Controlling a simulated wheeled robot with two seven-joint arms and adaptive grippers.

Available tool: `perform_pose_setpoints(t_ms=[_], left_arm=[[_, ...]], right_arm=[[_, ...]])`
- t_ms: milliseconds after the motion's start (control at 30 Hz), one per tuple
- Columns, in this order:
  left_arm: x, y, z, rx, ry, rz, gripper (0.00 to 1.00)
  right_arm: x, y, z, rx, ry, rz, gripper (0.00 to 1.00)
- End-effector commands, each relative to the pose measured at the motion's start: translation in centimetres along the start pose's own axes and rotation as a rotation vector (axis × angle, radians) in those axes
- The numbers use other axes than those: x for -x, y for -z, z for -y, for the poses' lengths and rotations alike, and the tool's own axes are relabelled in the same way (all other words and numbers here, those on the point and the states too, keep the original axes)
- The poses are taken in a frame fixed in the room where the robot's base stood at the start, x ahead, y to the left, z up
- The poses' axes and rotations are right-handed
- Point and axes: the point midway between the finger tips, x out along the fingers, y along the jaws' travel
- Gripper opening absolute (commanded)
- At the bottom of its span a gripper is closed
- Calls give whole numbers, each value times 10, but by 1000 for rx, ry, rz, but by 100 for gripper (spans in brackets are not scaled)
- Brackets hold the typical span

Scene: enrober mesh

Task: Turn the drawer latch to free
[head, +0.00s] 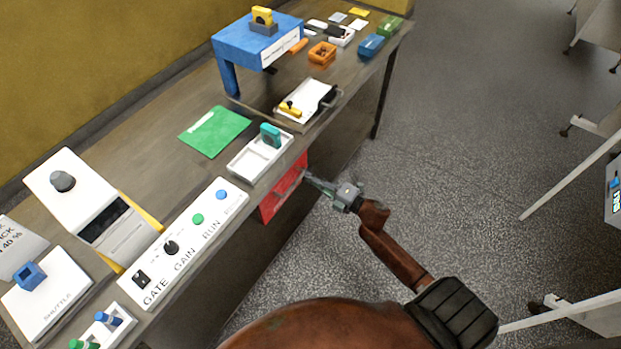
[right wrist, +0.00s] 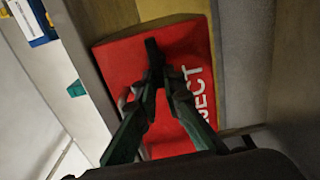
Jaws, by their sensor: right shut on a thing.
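The red drawer (head: 283,190) sits under the front edge of the bench in the head view. Its red front (right wrist: 120,62) fills the middle of the right wrist view, with white letters ending in "JECT" partly covered by my fingers. The small dark latch (right wrist: 153,48) stands upright in that view, at my fingertips. My right gripper (head: 309,178) reaches the drawer front from the right and is shut on the latch; the fingers (right wrist: 157,76) hide part of it. My left gripper is not in view.
Above the drawer, the bench holds a white tray (head: 242,167) with a teal block (head: 270,135) and a white control panel (head: 192,240) with a knob and buttons. A blue stand (head: 240,45) is farther back. The floor (head: 450,150) right of the bench is clear near my arm.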

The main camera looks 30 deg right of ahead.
Motion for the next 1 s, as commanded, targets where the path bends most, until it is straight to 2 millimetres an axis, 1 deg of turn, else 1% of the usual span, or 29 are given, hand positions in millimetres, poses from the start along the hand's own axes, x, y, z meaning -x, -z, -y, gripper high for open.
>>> perform_pose_setpoints(t_ms=[67,100,300,333,567,667,767,867,1000], left_arm=[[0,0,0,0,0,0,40],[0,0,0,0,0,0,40],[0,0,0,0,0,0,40],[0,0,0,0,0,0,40],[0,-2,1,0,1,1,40],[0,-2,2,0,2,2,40],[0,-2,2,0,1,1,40],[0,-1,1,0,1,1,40],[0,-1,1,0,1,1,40]], right_arm=[[0,-1,0,2,1,1,0],[0,-1,0,2,1,1,11],[0,0,0,1,1,0,25],[0,0,0,1,1,0,26],[0,0,0,0,1,0,26],[4,0,1,-1,1,1,26],[16,0,2,0,3,1,26],[35,-1,2,0,4,2,26],[65,-1,1,-1,4,2,26]])
